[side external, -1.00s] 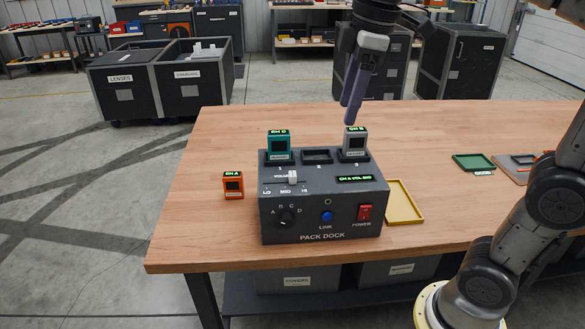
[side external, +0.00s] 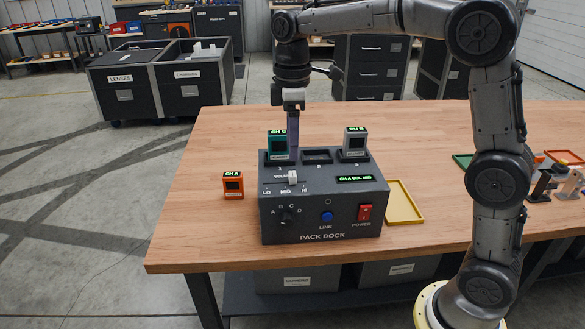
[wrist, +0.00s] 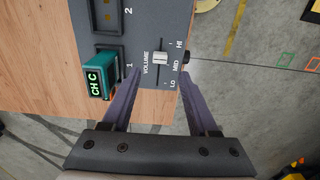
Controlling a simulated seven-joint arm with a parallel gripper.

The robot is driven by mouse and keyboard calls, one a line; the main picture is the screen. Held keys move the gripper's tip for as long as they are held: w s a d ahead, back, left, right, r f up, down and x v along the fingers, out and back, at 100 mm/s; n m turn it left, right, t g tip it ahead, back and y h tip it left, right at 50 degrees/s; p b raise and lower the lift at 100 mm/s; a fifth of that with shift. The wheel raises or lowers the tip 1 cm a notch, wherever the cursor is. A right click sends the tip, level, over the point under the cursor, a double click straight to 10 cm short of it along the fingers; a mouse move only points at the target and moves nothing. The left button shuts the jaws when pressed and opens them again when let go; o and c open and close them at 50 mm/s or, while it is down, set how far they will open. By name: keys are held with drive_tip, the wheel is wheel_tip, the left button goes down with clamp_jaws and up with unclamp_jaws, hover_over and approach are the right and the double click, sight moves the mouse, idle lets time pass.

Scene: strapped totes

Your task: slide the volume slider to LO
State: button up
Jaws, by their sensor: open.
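The dark grey pack dock (side external: 350,200) stands on the wooden bench. Its volume slider (side external: 292,177) has a pale knob near the MID mark, with LO to its left and HI to its right. The dock's small display (side external: 355,179) seems to read CH A VOL MID. My gripper (side external: 293,157) is over the back left of the dock, behind the knob, fingers pointing down. In the wrist view my gripper (wrist: 158,73) is open and empty, and the slider knob (wrist: 160,58) appears between and just beyond its fingertips. Contact with the dock is unclear.
A teal CH C module (side external: 278,142) stands in slot 1, close to my fingers. A grey CH B module (side external: 355,140) stands in slot 3; slot 2 is empty. An orange CH A module (side external: 232,184) stands left of the dock. A yellow tray (side external: 403,203) lies right.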

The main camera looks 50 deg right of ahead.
sight(292, 174)
wheel_tip(292, 174, down, 7)
idle(0.3)
drive_tip(key=shift+c, duration=0.3)
clamp_jaws()
drive_tip(key=shift+a, duration=0.1)
idle(1.1)
